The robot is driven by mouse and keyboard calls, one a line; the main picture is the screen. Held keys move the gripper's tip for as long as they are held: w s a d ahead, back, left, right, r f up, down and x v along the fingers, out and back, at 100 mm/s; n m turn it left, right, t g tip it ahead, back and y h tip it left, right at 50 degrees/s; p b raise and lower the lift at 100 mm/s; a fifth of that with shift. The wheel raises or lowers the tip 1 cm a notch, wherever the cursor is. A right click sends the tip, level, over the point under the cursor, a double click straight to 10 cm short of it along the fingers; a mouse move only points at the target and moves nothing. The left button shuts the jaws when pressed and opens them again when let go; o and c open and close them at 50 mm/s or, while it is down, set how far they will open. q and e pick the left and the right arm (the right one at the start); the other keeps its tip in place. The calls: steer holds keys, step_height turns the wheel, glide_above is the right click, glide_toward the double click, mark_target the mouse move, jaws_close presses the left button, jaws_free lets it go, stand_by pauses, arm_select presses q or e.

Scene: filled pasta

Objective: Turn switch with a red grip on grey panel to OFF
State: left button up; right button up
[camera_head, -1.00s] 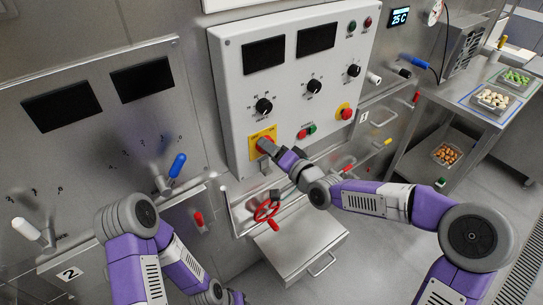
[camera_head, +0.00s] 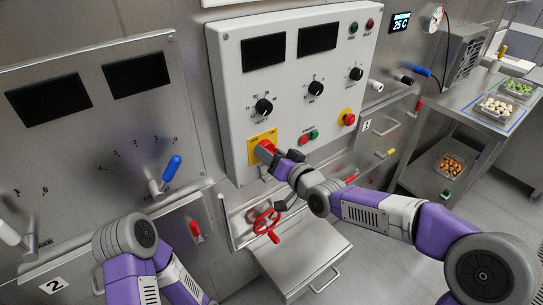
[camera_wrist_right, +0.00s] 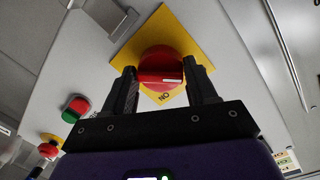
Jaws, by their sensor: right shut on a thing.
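The grey panel (camera_head: 290,98) hangs on the steel wall. At its lower left is a yellow plate (camera_head: 255,140) carrying the switch with a red grip (camera_head: 266,148). My right gripper (camera_head: 268,158) reaches it from the lower right and partly covers it. In the right wrist view, my right gripper (camera_wrist_right: 165,84) has one finger on each side of the red grip (camera_wrist_right: 160,66) and is shut on it. A white mark on the grip points to the right there. An upside-down "ON" shows on the yellow plate (camera_wrist_right: 186,28) below the grip. My left gripper is out of view.
Green (camera_head: 313,134) and red buttons sit right of the switch, with a red emergency knob (camera_head: 348,119) on yellow farther right. Black dials are above. Below are a red handwheel (camera_head: 266,222) and a steel drawer box (camera_head: 300,254). A steel table (camera_head: 470,105) with trays stands right.

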steer(key=shift+r, duration=0.1)
steer(key=o, duration=1)
steer(key=shift+o, duration=0.2)
steer(key=p+v, duration=0.2)
steer(key=v, duration=0.5)
steer(key=shift+s+d, duration=0.15)
steer(key=shift+s, duration=0.15)
